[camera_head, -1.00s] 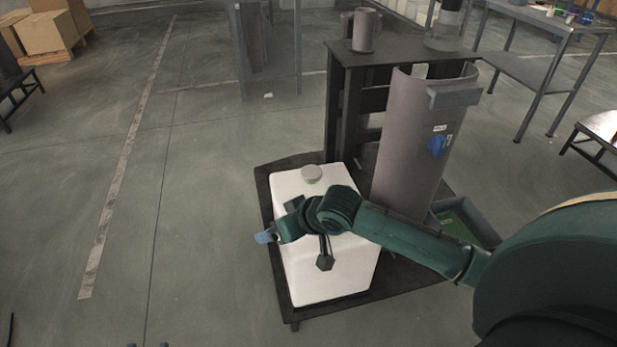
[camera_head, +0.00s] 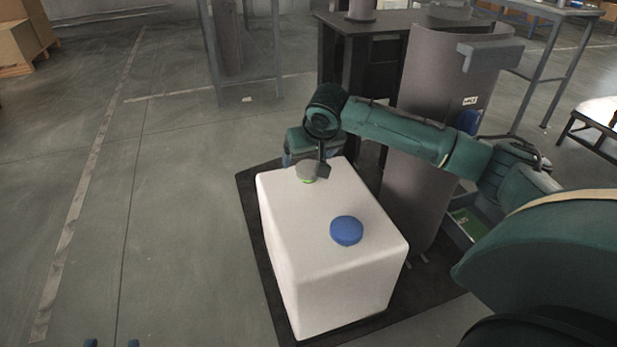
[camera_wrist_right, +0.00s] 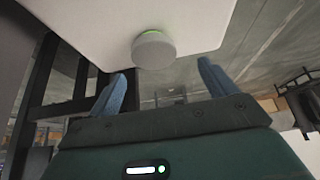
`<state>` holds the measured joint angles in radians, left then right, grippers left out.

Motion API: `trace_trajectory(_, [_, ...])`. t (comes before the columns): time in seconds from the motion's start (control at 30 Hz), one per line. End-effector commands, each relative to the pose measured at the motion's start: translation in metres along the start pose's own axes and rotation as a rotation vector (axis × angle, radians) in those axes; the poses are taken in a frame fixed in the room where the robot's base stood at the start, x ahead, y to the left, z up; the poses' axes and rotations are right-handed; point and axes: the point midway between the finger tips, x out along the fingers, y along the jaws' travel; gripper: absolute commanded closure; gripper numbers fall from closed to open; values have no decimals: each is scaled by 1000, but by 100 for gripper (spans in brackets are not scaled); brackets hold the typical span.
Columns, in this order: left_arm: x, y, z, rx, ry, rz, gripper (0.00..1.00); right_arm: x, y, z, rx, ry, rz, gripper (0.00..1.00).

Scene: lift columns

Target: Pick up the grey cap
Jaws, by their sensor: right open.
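The grey cap (camera_head: 306,172), a round disc with a green ring under it, sits on top of the white tank (camera_head: 310,240) near its far edge. My right gripper (camera_head: 306,156) is just behind the cap, with its fingers partly hidden by the wrist. In the right wrist view the grey cap (camera_wrist_right: 153,49) lies ahead of the open blue fingers (camera_wrist_right: 162,78), between their lines and apart from both. My left gripper (camera_head: 112,343) shows only as two separated blue fingertips at the bottom edge, with nothing seen between them.
A blue cap (camera_head: 346,230) sits on the tank nearer the front. A tall grey half-cylinder panel (camera_head: 425,120) stands to the right. A dark table (camera_head: 365,22) stands behind. The floor (camera_head: 170,220) to the left is clear.

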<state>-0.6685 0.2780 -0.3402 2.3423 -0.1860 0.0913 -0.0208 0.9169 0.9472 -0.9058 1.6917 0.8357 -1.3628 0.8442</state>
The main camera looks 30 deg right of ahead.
Motion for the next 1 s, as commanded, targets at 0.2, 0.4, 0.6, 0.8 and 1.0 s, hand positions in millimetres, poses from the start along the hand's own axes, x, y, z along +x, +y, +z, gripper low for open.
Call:
trace_trajectory(0.2, [1, 1, 3, -22, 13, 1, 64, 19, 3, 4, -1, 1, 1, 16])
trace_trajectory(0.4, [4, 4, 4, -67, 40, 7, 64, 48, 7, 10, 0, 2, 0, 16])
trace_trajectory(0.6, [4, 5, 2, -90, 45, 10, 64, 59, 7, 8, -2, 1, 0, 16])
trace_trajectory(0.8, [5, 4, -2, -89, 50, 9, 64, 58, 7, 8, -2, 1, -1, 18])
trace_trajectory(1.0, [6, 4, -2, -87, 53, 9, 64, 58, 7, 8, -2, 1, -1, 35])
